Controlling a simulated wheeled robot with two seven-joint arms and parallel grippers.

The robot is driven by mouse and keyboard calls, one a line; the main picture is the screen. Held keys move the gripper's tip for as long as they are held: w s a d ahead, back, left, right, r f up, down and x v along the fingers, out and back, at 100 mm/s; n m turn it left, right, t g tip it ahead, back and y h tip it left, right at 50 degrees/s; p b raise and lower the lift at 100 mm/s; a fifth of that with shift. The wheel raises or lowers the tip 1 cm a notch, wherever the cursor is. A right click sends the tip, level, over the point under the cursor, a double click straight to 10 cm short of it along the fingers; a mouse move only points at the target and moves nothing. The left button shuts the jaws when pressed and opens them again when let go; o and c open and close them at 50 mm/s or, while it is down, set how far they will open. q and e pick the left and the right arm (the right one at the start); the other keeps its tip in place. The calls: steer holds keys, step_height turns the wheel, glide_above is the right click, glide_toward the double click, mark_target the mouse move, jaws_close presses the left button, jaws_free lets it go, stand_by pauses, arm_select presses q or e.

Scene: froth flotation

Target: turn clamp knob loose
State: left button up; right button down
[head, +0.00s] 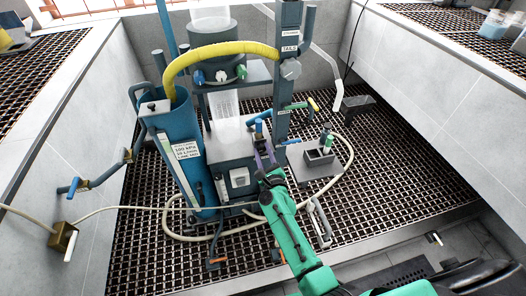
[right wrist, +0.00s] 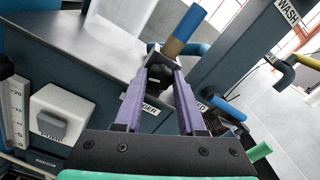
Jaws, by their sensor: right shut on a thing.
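My right gripper (head: 264,152), on a green arm, reaches in from the lower right to the front of the grey machine box (head: 232,150). In the right wrist view its purple fingers (right wrist: 163,66) are shut on a small dark knob (right wrist: 157,74) beside the box, under a brown and blue pipe end (right wrist: 187,32). I cannot tell whether this is the clamp knob. Its front is partly hidden by the fingers. A round grey knob (head: 290,69) sits higher on the blue column (head: 284,100), apart from the gripper. My left gripper is not in view.
A blue cylinder (head: 178,150) with a yellow hose (head: 222,49) stands left of the box. A small stand (head: 318,157) is to the right. A pale hose (head: 347,172) loops around over the grated floor (head: 380,200). Grey walls stand on both sides.

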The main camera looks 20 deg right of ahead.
stand_by(0.4)
steer(key=c, duration=0.5)
jaws_free()
steer(key=shift+d, duration=0.1)
steer(key=s, duration=1.4)
steer(key=shift+s, duration=0.3)
